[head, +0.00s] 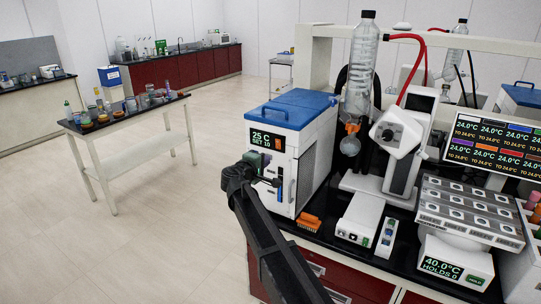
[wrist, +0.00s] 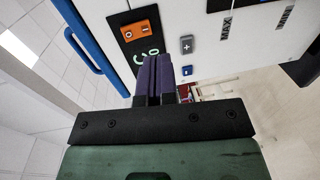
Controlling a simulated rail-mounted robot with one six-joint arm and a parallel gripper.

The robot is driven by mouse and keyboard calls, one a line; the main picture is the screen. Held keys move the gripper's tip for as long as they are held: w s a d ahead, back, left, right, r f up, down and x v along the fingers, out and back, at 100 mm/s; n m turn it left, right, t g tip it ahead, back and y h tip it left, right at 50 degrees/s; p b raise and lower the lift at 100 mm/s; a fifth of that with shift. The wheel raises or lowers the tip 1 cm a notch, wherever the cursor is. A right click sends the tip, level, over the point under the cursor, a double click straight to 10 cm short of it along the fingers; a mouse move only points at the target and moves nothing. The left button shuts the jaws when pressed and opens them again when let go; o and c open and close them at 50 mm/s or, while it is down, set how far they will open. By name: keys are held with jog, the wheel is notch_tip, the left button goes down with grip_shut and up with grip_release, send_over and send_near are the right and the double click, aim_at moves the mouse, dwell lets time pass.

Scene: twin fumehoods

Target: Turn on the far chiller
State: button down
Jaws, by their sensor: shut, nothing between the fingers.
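A white chiller (head: 313,155) with a blue lid stands at the left end of the black bench in the head view. Its dark display (head: 267,140) reads 25 C, SET 10. A second blue-lidded unit (head: 520,97) is partly visible at the right back; I cannot tell which is the far one. My gripper (wrist: 154,62) has its purple fingers shut and empty, in front of the first chiller's panel. In the wrist view the fingers partly cover the display (wrist: 139,57). An orange switch (wrist: 140,29) lies just beyond the tips. Contact cannot be told.
A grey plus button (wrist: 187,45) and a blue button (wrist: 187,71) sit beside the fingers. A blue handle (wrist: 82,50) is at the left. Open floor lies left.

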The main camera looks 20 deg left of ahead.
jog(key=s+a, duration=0.1)
jog(key=s, duration=0.5)
jog(key=shift+s+f, duration=0.3)
jog(key=shift+f, duration=0.1)
jog(key=s+d+f+m+g+b, duration=0.1)
jog(key=s+d+f+m+g, duration=0.3)
jog(key=d, duration=0.6)
jog(key=s+d+f+m+g+h, duration=0.15)
jog(key=s+d+f+g, duration=0.35)
jog(key=d, duration=0.5)
jog(key=s+d+f+m+g+y+b, duration=0.1)
jog(key=s+d+f+m+g, duration=0.4)
jog(key=d, duration=0.6)
jog(key=s+d+f+m+g+y+b, duration=0.1)
jog(key=s+d, duration=0.4)
jog(key=d, duration=0.5)
jog(key=s+d+f+m+g+y, duration=0.1)
jog(key=s+d+f+m+y, duration=0.1)
jog(key=d, duration=0.9)
jog(key=s+f+m, duration=0.1)
jog(key=s+m, duration=0.1)
jog(key=s, duration=0.1)
jog(key=shift+s+d+f+m+b, duration=0.15)
jog(key=shift+s+d+m+b, duration=0.05)
jog(key=shift+m+b, duration=0.15)
